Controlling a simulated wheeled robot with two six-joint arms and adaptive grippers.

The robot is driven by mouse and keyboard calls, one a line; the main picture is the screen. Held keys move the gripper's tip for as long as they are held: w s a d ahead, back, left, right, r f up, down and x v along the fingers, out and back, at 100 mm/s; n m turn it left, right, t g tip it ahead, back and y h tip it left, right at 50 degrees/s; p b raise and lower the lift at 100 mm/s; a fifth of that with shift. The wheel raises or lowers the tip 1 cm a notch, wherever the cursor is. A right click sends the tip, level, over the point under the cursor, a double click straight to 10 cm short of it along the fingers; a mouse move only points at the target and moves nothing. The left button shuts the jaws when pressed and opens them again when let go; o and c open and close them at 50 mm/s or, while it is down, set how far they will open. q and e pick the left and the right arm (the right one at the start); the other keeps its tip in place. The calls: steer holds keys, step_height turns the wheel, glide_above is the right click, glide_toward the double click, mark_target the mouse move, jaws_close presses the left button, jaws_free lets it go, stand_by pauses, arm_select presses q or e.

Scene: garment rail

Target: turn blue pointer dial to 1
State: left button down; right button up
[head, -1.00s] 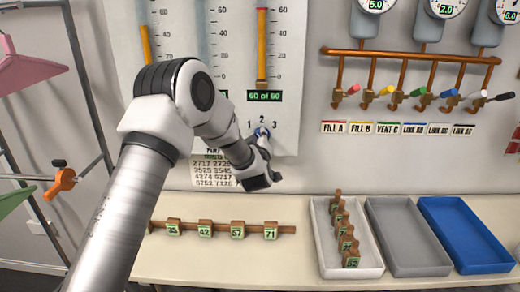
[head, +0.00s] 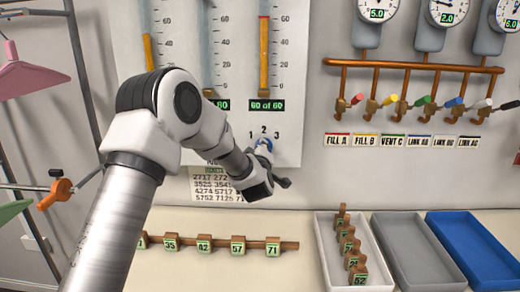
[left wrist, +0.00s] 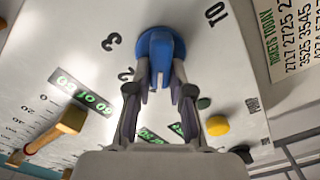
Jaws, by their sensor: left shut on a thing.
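The blue pointer dial (head: 263,146) sits low on the white gauge panel, just under the numbers 1, 2 and 3. It also shows large in the left wrist view (left wrist: 160,47), with the 2 and 3 to its left; the 1 is not visible there. My left gripper (left wrist: 160,85) is shut on the dial, one finger on each side. In the head view my left gripper (head: 268,160) reaches the dial from below, and my wrist is just beneath it. My right gripper is not in view.
The panel carries tall gauges and a green readout (head: 267,105). A yellow button (left wrist: 217,125) lies near my fingers in the wrist view. Copper pipes with coloured valves (head: 410,105) are at right. Numbered tags (head: 204,243) and trays (head: 410,255) lie on the table below.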

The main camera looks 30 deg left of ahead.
arm_select(q)
steer(key=c, duration=1)
jaws_free()
steer(key=shift+c, duration=0.2)
steer(key=v, duration=1.2)
